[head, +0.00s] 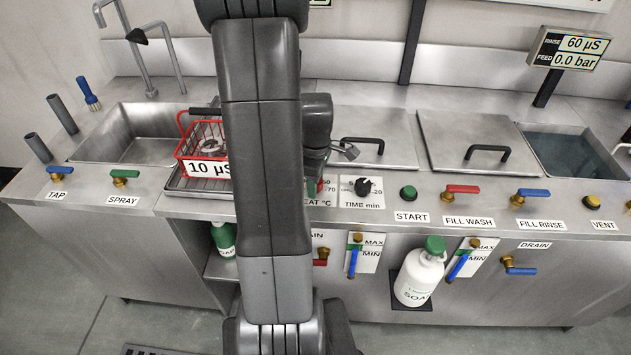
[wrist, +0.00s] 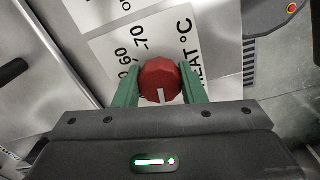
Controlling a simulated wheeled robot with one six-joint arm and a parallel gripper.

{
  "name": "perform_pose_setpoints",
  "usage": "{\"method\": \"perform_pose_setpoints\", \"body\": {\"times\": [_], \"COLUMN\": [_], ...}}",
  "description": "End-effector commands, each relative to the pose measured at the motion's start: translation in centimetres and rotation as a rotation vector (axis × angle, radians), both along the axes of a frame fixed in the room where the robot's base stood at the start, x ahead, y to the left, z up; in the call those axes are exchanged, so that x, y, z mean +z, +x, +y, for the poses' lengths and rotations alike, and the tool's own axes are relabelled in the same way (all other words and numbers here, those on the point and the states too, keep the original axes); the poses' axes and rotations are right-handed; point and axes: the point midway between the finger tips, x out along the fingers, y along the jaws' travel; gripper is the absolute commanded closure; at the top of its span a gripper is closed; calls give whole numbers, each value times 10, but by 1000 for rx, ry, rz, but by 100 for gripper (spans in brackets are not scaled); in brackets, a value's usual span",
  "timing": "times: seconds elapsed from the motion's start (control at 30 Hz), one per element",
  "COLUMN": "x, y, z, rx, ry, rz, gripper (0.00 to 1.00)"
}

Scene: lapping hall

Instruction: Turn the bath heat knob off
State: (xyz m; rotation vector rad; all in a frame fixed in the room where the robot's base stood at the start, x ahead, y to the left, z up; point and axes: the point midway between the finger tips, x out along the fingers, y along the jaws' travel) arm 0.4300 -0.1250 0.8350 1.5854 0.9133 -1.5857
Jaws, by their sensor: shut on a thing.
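The bath heat knob (wrist: 160,75) is a red faceted knob on a white scale plate (wrist: 112,45) lettered "HEAT °C", with 60 and 70 legible. Its white pointer line faces the bottom of the wrist view, towards my gripper. My gripper (wrist: 160,88) has its two green fingers on either side of the knob, shut on it. The scale marks nearest the gripper are hidden, so I cannot tell the exact setting. In the head view my arm hides most of the knob and gripper; part of the heat plate (head: 322,202) shows at its right edge.
Right of the heat plate are the black time knob (head: 362,187), the green start button (head: 408,192) and the red fill wash handle (head: 462,189). A red basket (head: 205,148) stands left of my arm. A soap bottle (head: 419,275) sits below on the front.

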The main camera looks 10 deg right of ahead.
Motion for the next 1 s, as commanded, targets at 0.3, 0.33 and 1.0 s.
{"method": "perform_pose_setpoints", "body": {"times": [0.3,0.33,1.0], "x": [0,0,105], "y": [0,0,1], "z": [0,0,0], "rx": [1,1,1], "ry": [-1,-1,-2], "rz": [-2,-1,-7], "gripper": [41,41,41]}}
